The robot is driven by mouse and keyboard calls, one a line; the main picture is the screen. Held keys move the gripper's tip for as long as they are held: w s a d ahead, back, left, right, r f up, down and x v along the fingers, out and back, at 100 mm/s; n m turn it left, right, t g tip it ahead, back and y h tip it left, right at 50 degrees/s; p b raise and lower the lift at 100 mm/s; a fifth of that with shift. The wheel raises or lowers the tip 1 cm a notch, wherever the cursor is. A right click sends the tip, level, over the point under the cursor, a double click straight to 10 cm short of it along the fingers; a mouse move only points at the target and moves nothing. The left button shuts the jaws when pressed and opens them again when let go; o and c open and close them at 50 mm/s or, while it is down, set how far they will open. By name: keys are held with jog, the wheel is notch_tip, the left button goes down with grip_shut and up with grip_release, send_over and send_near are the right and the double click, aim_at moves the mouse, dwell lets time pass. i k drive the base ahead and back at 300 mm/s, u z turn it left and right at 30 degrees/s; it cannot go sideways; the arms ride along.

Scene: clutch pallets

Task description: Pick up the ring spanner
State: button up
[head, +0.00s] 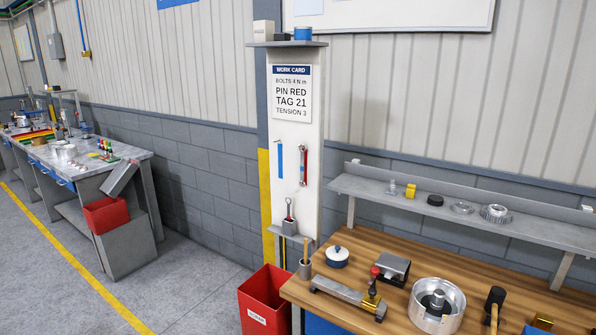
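A long slim tool with a red shaft and paler metal ends (303,166) hangs upright on the white panel (312,210) below the work card. It looks like the ring spanner, though it is small in view. A flat blue strip (280,160) hangs to its left. My gripper is not in view.
Open floor (185,285) lies further left.

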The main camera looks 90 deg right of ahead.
aim_at(303, 154)
jog(key=u, duration=0.15)
jog(key=k, duration=1.25)
jog(key=z, duration=0.55)
